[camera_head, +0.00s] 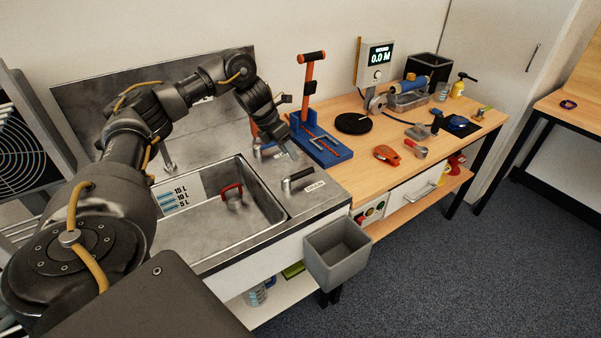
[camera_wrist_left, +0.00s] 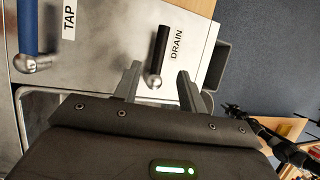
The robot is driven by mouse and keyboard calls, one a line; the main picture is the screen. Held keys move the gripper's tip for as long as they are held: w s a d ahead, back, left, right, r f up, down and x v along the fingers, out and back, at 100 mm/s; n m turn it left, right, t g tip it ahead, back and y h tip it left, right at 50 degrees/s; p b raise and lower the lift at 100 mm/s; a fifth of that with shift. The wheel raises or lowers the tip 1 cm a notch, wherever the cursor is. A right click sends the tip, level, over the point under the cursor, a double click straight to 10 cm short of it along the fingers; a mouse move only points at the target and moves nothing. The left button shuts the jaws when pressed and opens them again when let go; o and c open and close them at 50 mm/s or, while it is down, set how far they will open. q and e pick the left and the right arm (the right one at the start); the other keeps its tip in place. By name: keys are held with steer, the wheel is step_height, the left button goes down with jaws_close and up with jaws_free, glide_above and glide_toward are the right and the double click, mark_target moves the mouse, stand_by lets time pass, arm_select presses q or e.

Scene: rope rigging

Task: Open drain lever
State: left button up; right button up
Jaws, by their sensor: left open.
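The drain lever has a black handle on a silver base. In the left wrist view the lever (camera_wrist_left: 160,50) stands beside the DRAIN label (camera_wrist_left: 176,43). In the head view the drain lever (camera_head: 298,178) is on the steel counter at the right of the sink. My left gripper (camera_head: 283,146) is above the counter, behind the lever in the head view. In the left wrist view the open jaws (camera_wrist_left: 160,86) point toward the lever, its silver base between the fingertips in the picture. I cannot tell whether they touch it. Nothing is held.
A blue-handled tap lever (camera_wrist_left: 28,40) stands near the TAP label. The sink (camera_head: 215,212) is at the left of the drain lever. A grey bin (camera_head: 337,252) hangs at the front. A blue stand (camera_head: 320,148) is behind. A dark jointed shape (camera_wrist_left: 285,142) may be my right arm.

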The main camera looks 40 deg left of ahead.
mark_target(299, 177)
arm_select(q)
steer(key=b+x, duration=0.5)
steer(key=x, duration=0.2)
steer(key=shift+w+f, duration=0.1)
steer(key=shift+f, duration=0.25)
steer(key=shift+w+d+f+b, duration=0.2)
steer(key=shift+d+f+b, duration=0.05)
steer(key=shift+f+b, duration=0.25)
jaws_close()
arm_select(e)
step_height(299, 177, down, 7)
steer(key=d, duration=0.1)
steer(key=shift+w+d, duration=0.3)
steer(key=shift+w, duration=0.15)
